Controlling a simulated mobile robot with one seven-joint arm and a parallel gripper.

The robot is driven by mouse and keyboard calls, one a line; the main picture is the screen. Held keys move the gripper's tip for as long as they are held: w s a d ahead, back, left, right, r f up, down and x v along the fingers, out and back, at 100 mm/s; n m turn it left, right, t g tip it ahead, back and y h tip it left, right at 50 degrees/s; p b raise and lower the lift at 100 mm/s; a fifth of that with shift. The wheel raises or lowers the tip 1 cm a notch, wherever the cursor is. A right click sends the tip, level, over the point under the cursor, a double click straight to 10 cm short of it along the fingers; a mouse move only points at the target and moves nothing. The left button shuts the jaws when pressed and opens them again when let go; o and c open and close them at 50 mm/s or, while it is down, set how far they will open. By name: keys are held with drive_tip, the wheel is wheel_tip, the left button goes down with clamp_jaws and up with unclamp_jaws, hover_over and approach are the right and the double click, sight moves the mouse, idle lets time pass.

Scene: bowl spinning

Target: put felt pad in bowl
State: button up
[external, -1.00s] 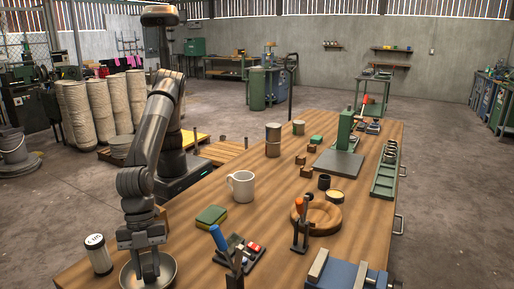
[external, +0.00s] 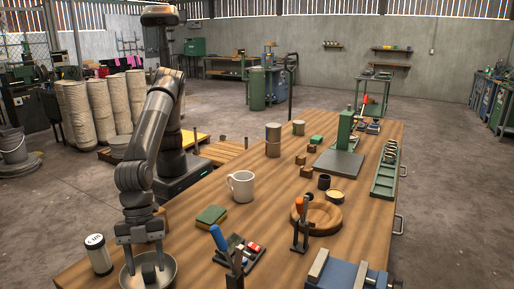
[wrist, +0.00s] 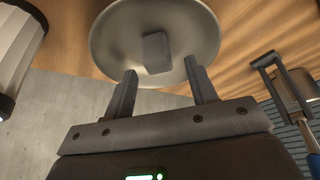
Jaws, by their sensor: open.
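The metal bowl (external: 170,272) stands at the near left of the workbench, partly cut off by the picture's bottom edge. It also shows in the wrist view (wrist: 110,42). A small dark grey block, apparently the felt pad (external: 148,273), is inside the bowl; it shows in the wrist view (wrist: 156,53) against the bowl's pale inner surface. My gripper (external: 144,266) is above and partly within the bowl, pointing down. In the wrist view its two fingers (wrist: 161,70) are spread apart, with the grey block beyond and between the tips, apart from them.
A white-capped canister (external: 98,254) stands close left of the bowl. A green-topped sponge-like pad (external: 211,215), a white mug (external: 241,186) and a tool rack (external: 238,252) with a blue-handled tool are to the right. Bare wood lies between them.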

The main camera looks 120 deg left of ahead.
sight(149, 267)
wheel_tip(149, 267, up, 5)
drive_tip(key=shift+r, duration=0.25)
idle(0.4)
drive_tip(key=shift+a+r, duration=0.1)
drive_tip(key=shift+a, duration=0.05)
drive_tip(key=a+r+n+t+y, duration=0.1)
drive_tip(key=a+r, duration=0.4)
drive_tip(key=a, duration=0.4)
drive_tip(key=a+r+n, duration=0.1)
drive_tip(key=a+r, duration=0.4)
drive_tip(key=a, duration=0.4)
drive_tip(key=s+a+r+n+t+y, duration=0.1)
drive_tip(key=s+a+r, duration=0.2)
drive_tip(key=a, duration=0.8)
drive_tip(key=s+a+r+n+y, duration=0.15)
drive_tip(key=s+a, duration=0.25)
drive_tip(key=a, duration=0.6)
drive_tip(key=s+a+f+n, duration=0.1)
drive_tip(key=s+a+n, duration=0.1)
drive_tip(key=s+a, duration=0.6)
drive_tip(key=s+a+f+n, duration=0.2)
drive_tip(key=s+a, duration=0.6)
drive_tip(key=s, duration=0.1)
drive_tip(key=shift+s+a+f, duration=0.25)
drive_tip(key=shift+a+f, duration=0.05)
drive_tip(key=shift+a, duration=0.05)
